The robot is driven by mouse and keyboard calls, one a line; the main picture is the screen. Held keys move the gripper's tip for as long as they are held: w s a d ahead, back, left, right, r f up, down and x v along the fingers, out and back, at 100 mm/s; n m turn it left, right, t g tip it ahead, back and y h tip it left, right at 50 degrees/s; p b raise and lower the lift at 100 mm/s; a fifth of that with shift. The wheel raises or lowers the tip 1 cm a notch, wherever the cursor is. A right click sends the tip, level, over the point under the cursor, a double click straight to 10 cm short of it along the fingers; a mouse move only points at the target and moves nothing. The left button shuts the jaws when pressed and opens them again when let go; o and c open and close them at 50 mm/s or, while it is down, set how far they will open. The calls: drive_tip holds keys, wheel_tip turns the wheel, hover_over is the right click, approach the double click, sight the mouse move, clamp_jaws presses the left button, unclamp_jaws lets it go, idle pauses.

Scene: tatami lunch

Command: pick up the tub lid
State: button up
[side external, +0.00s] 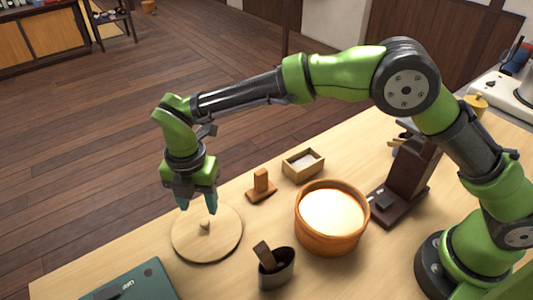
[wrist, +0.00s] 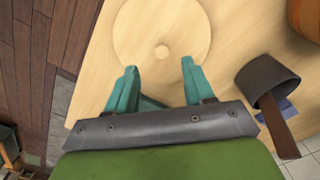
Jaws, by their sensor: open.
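The tub lid (side external: 217,243) is a round, pale wooden disc with a small knob (side external: 206,226) at its centre. It lies flat on the table near the left edge. In the wrist view the lid (wrist: 185,25) fills the top middle, and its knob (wrist: 162,52) shows ahead of the gap between the fingers. My gripper (side external: 198,208) is open and empty, with its teal fingers pointing down over the far part of the lid. In the wrist view the fingers (wrist: 158,80) are spread apart. I cannot tell the exact height of the fingertips above the lid.
A round wooden tub (side external: 331,238) with pale contents stands right of the lid. A dark cup (side external: 277,273) with a wooden piece stands in front. A small wooden stand (side external: 261,190), a small box (side external: 303,166) and a green board (side external: 150,280) lie around it.

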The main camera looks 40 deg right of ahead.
sight(204, 221)
wheel_tip(204, 221, down, 6)
drive_tip(key=shift+s+r, duration=0.15)
idle(0.3)
drive_tip(key=shift+r, duration=0.1)
clamp_jaws()
